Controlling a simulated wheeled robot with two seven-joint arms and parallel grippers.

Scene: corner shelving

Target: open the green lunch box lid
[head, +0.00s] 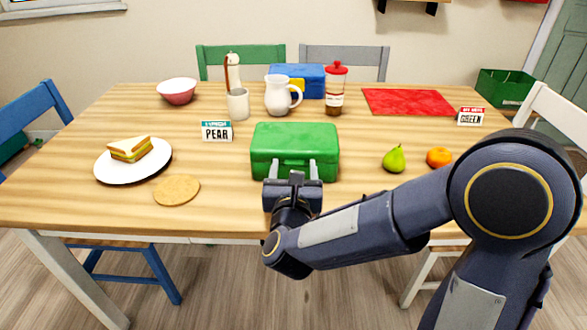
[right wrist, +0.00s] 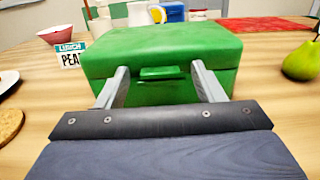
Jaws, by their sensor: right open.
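The green lunch box (head: 295,140) stands shut on the wooden table, near its front edge at the middle. It also fills the middle of the right wrist view (right wrist: 160,48), with a small green latch (right wrist: 160,73) on its front face. My right gripper (head: 293,170) is open in front of the box. In the right wrist view its two fingers (right wrist: 158,74) point at the front face, one on each side of the latch. I cannot tell whether the fingertips touch the box. My left gripper is not in view.
A pear (head: 394,158) and an orange (head: 439,158) lie right of the box. A PEAR card (head: 217,131), a sandwich plate (head: 110,176) and a round coaster (head: 177,190) are left. A mug (head: 238,105), white pitcher (head: 279,97) and red-lidded jar (head: 335,90) stand behind.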

